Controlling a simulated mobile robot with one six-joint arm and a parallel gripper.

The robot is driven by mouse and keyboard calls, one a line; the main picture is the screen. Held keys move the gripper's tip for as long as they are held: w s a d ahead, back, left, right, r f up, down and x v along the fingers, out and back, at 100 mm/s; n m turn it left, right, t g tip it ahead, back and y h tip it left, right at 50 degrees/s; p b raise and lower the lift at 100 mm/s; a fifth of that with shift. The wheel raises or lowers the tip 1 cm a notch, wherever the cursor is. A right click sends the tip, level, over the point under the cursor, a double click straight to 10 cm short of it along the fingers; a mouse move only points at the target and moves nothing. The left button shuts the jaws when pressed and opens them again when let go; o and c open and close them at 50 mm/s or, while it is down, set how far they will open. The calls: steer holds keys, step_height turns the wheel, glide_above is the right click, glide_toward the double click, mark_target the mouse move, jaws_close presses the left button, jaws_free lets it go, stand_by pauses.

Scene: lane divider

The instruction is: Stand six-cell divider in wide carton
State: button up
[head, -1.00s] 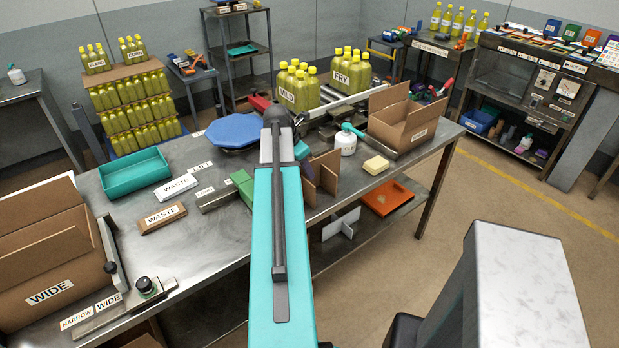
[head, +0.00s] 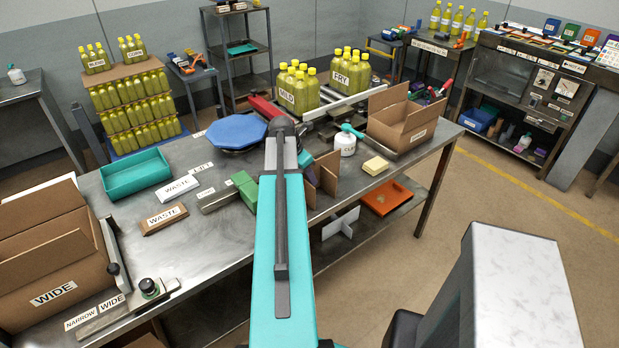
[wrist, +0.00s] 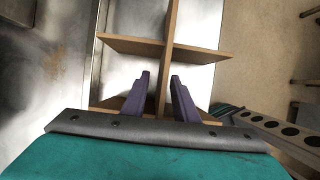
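The brown cardboard divider (head: 327,172) stands upright near the front edge of the table, partly hidden behind my arm. In the wrist view its crossed panels (wrist: 202,50) show from above. My gripper (wrist: 160,78) has its purple fingers on either side of the long panel, with a gap visible beside it, so it looks open. In the head view the fingers are mostly hidden. The wide carton (head: 80,276), brown with a WIDE label, stands open-topped at the table's left end.
A white divider (head: 341,222) sits on the lower shelf.

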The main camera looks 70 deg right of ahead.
steer(key=shift+x, duration=1.05)
jaws_close()
